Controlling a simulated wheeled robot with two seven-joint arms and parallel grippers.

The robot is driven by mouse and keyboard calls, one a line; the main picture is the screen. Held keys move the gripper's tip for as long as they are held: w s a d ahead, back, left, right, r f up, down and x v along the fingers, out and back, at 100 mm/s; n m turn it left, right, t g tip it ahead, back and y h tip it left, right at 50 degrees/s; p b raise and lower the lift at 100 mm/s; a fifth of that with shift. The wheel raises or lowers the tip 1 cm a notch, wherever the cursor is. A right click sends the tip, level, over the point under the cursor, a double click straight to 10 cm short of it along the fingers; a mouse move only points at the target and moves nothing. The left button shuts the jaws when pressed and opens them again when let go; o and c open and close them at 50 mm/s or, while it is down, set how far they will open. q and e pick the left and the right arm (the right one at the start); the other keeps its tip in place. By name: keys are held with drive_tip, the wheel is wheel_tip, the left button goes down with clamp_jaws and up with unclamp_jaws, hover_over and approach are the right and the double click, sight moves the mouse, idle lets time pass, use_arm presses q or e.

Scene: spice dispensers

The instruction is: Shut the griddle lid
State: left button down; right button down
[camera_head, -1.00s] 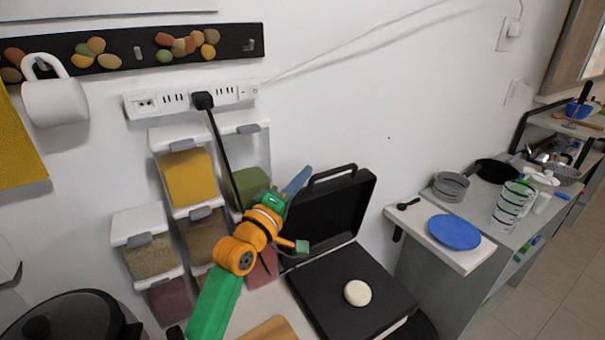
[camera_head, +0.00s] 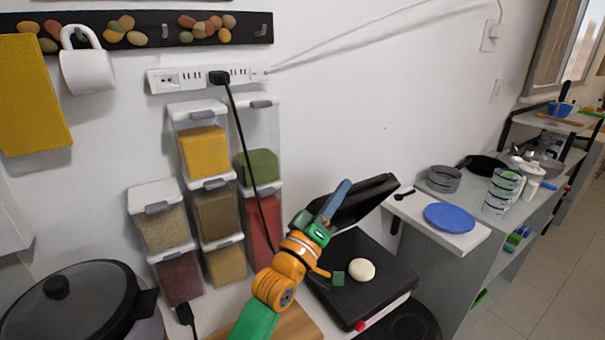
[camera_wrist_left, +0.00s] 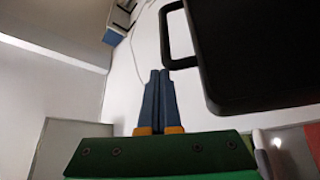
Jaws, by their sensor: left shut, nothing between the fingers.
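The black griddle stands on the counter, with its base (camera_head: 377,291) flat and its lid (camera_head: 362,201) tilted partway down over the back of the base. A round cream-coloured piece (camera_head: 361,270) lies on the base. My left gripper (camera_head: 343,187) is shut and empty, with its blue fingers at the lid's left side, behind or against it; I cannot tell if they touch. In the left wrist view, the shut fingers (camera_wrist_left: 158,80) point toward the lid's handle (camera_wrist_left: 166,40), beside the dark lid (camera_wrist_left: 255,50). My right gripper is not in view.
Spice dispensers (camera_head: 206,150) hang on the wall at the left. A black pot (camera_head: 70,305) stands at the lower left. A blue plate (camera_head: 450,217) sits on the shelf to the right of the griddle. A black cord (camera_head: 245,150) hangs from the power strip.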

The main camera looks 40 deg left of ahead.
use_arm(q)
drive_tip(key=s+d+f+m+h+b, duration=0.2)
drive_tip(key=d+f+m+h+b, duration=0.2)
drive_tip(key=d+f+m+b, duration=0.2)
drive_tip(key=s+d+f+m+h+b, duration=0.2)
drive_tip(key=d+f+m+h+b, duration=0.2)
drive_tip(key=f, duration=1)
drive_tip(key=d+m+b, duration=0.3)
drive_tip(key=b, duration=0.2)
drive_tip(key=shift+s+d+f+h+b, duration=0.15)
drive_tip(key=shift+s+h+b, duration=0.15)
drive_tip(key=shift+b, duration=0.1)
drive_tip(key=s+a+f+b, duration=0.1)
drive_tip(key=s+a, duration=0.4)
drive_tip(key=s, duration=0.8)
drive_tip(key=shift+s+a+f+b, duration=0.2)
drive_tip(key=shift+s+b, duration=0.15)
drive_tip(key=shift+b, duration=0.15)
drive_tip(key=shift+d, duration=0.1)
